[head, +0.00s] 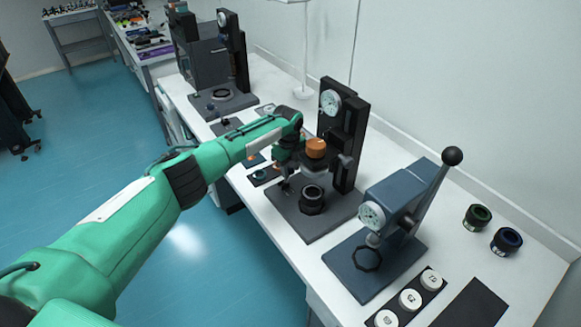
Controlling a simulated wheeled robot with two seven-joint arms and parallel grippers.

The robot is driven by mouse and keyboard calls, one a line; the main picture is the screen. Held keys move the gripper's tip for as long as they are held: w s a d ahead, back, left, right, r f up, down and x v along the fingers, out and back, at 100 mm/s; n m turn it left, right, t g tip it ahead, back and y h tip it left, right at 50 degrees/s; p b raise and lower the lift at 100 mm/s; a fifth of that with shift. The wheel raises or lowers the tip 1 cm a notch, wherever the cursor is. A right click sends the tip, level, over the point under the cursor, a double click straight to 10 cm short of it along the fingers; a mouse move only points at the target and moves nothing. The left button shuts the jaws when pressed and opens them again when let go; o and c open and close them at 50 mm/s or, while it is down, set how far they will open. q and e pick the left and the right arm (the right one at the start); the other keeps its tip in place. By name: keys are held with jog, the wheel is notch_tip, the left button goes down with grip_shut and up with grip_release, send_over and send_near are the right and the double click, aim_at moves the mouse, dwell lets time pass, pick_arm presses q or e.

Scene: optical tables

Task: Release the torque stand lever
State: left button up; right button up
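A black stand with a tall column (348,125) and a round dial gauge (330,102) stands mid-bench on a dark base plate (318,220). A grey knob-like part (345,162) shows at the column's right side; I cannot tell if it is a lever. A dark ring-shaped holder (312,198) sits on the base. An orange cap (316,148) shows in front of the column. My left gripper (291,183) is beside the cap, above the base's left part; its fingers are small and dark, so its opening is unclear. My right gripper is not in view.
A blue press (395,205) with a raised, black-ball-ended lever (452,156) stands to the right. In front are white round pieces (410,299) on a black strip. Green (477,217) and blue-trimmed (506,241) rings lie far right. Another gauge stand (232,55) stands behind.

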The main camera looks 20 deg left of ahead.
pick_arm(q)
jog(key=c, duration=0.7)
